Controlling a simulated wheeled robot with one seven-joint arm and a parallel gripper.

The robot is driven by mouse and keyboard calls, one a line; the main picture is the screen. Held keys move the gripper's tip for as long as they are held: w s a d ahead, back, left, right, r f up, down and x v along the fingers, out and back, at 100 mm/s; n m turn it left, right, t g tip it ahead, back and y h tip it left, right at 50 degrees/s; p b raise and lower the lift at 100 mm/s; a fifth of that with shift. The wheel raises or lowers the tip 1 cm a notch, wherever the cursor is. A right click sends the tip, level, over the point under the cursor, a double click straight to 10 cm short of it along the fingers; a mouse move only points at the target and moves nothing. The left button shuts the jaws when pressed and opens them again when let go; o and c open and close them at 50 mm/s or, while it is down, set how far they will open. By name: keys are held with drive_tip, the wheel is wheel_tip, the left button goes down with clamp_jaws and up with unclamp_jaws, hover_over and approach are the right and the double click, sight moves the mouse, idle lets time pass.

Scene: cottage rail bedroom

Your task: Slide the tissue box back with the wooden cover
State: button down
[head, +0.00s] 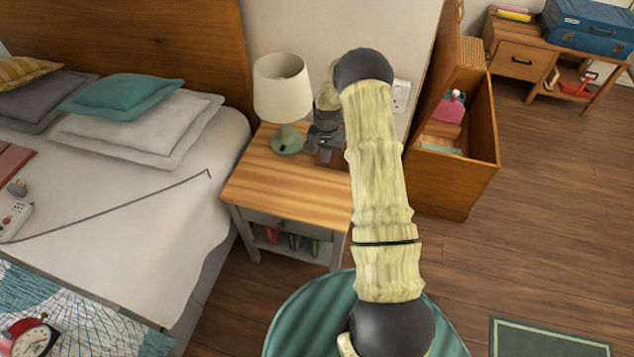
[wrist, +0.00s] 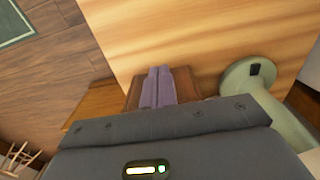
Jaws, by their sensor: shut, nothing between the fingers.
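A small brown box, which looks like the tissue box with its wooden cover (head: 331,159), sits at the right back of the nightstand (head: 272,186), to the right of the lamp. My gripper and forearm hide much of it. In the wrist view the brown cover (wrist: 187,84) shows on both sides of my gripper (wrist: 159,70). The two fingers are shut together with nothing between them, and they lie across the cover in that view. I cannot tell whether they touch it. In the head view my gripper (head: 318,142) is at the box, near the wall.
A green lamp (head: 287,137) with a white shade stands close to my gripper's left; its base (wrist: 240,75) shows in the wrist view. The nightstand's front top is clear. An open wooden chest (head: 453,180) stands to the right, the bed (head: 130,220) to the left.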

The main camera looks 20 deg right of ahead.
drive_tip(key=shift+s+a+r+p, duration=0.2)
drive_tip(key=shift+r+p, duration=0.15)
drive_tip(key=shift+r, duration=0.25)
drive_tip(key=shift+s+a+r+p, duration=0.15)
drive_tip(key=shift+r+p, duration=0.15)
drive_tip(key=shift+r, duration=0.25)
drive_tip(key=s+a+r+n+t+p, duration=0.1)
drive_tip(key=s+a+r+n+p, duration=0.3)
drive_tip(key=r, duration=0.6)
drive_tip(key=s+a+r, duration=0.3)
drive_tip(key=s+r, duration=0.2)
drive_tip(key=r, duration=0.4)
drive_tip(key=s+a+r+n+p, duration=0.1)
drive_tip(key=s+a+r, duration=0.1)
drive_tip(key=s+r, duration=0.3)
drive_tip(key=s+a+r+n+t+p, duration=0.1)
drive_tip(key=s+r, duration=0.5)
drive_tip(key=s, duration=0.6)
drive_tip(key=shift+s+a+r+n+t+p, duration=0.15)
drive_tip(key=shift+s+a+n+t+p, duration=0.15)
drive_tip(key=shift+a+n+p, duration=0.3)
